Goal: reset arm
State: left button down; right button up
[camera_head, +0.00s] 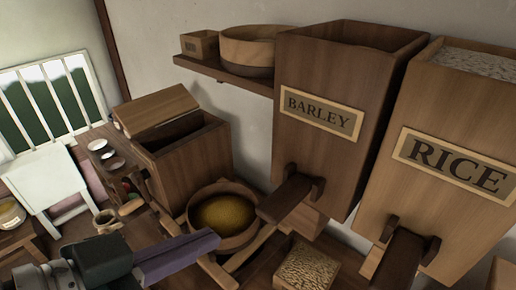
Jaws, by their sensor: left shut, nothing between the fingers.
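My left arm comes in from the lower left, and its left gripper (180,254) shows at the bottom, left of centre. Its fingers are shut and hold nothing. In the picture the fingers lie just in front of and below a round wooden tub (234,245) with yellow-brown contents. I cannot tell whether they touch anything. My right gripper does not show.
A BARLEY bin (300,160) and a RICE bin (440,150) stand at the right, with wooden chutes below. A box of grain (306,268) sits at bottom centre. A wooden chest (190,155) has its lid raised.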

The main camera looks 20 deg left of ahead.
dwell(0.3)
pick_arm(q)
jog(key=s+a+n+g+y, duration=0.2)
jog(key=s+a+g+y, duration=0.15)
jog(key=s+g, duration=0.5)
notch_tip(320, 180, up, 23)
jog(key=s+p, duration=0.2)
jog(key=p, duration=2.1)
jog(key=shift+d+y+p, duration=0.25)
jog(key=shift+y+p, duration=0.05)
jog(key=shift+y, duration=0.15)
